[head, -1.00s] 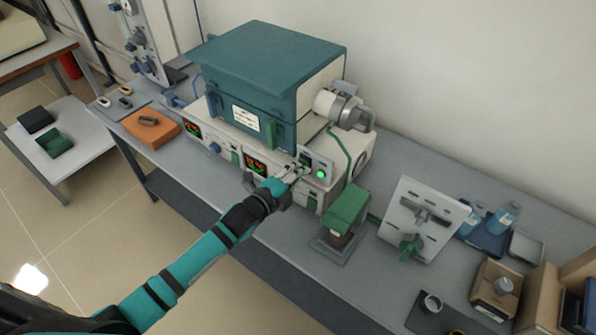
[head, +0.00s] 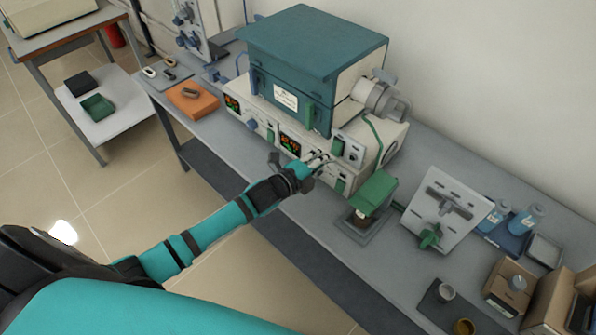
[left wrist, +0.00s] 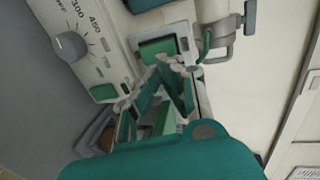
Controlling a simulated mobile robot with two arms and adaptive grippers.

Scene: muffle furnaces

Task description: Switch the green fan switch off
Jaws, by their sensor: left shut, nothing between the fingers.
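The fan switch (head: 338,146) is a green rocker on a small pale panel at the right of the furnace front. The round lamp (head: 354,152) beside it looks dark. In the left wrist view a green rocker (left wrist: 157,48) sits in a grey frame just beyond my fingertips. My left gripper (head: 319,159) is shut and empty, just below and in front of that panel; it also shows in the left wrist view (left wrist: 174,66). I cannot tell whether the fingertips touch the panel. My right gripper is not in view.
The teal muffle furnace (head: 310,60) stands on a pale control base with lit displays (head: 290,145). A green-topped stand (head: 375,190) and a tilted white board (head: 440,210) stand to the right. An orange block (head: 192,100) lies at left. A dial (left wrist: 70,46) shows in the left wrist view.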

